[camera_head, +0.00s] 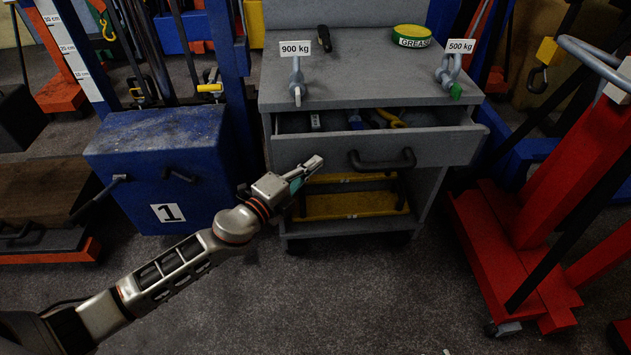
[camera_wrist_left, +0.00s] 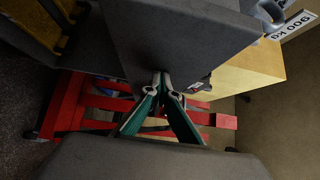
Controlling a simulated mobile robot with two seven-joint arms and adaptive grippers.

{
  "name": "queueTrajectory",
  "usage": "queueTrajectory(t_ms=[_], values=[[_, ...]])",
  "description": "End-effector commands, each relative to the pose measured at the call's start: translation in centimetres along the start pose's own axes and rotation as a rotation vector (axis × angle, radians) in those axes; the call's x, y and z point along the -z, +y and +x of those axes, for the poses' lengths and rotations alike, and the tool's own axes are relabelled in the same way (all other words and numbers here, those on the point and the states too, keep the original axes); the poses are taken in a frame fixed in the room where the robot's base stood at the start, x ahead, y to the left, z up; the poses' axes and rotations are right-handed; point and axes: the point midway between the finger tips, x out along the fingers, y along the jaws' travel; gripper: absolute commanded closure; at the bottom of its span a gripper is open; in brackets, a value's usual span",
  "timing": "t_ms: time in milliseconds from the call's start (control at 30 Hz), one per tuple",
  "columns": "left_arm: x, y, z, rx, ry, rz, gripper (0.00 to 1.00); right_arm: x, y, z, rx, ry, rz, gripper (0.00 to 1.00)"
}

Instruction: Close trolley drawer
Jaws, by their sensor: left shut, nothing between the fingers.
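The grey trolley's drawer (camera_head: 440,147) is partly open in the head view, with its front panel standing out from the cabinet and tools visible inside. A black handle (camera_head: 383,162) is on the panel. My left gripper (camera_head: 318,163) is shut and empty, at the left part of the drawer front, left of the handle. In the left wrist view its green fingers (camera_wrist_left: 162,78) meet at the lower edge of a grey panel (camera_wrist_left: 175,35), which looks like the drawer front. I cannot tell whether they touch it. My right gripper is not in view.
A lower shelf (camera_head: 345,206) has yellow lining. A blue block marked 1 (camera_head: 165,150) stands left, a red jack (camera_head: 510,240) right. The floor in front is clear.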

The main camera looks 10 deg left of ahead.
Motion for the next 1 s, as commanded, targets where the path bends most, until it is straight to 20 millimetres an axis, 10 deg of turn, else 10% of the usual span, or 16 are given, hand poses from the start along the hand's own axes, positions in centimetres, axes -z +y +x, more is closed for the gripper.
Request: queueTrajectory(t_ms=[500, 1000], values=[[-6.4, 0.2, 6.3, -0.002, -0.003, -0.002, 1.00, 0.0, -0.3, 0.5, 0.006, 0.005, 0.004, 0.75], [-8.5, 0.0, 8.4, 0.000, -0.003, 0.001, 1.00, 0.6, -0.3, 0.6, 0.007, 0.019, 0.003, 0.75]])
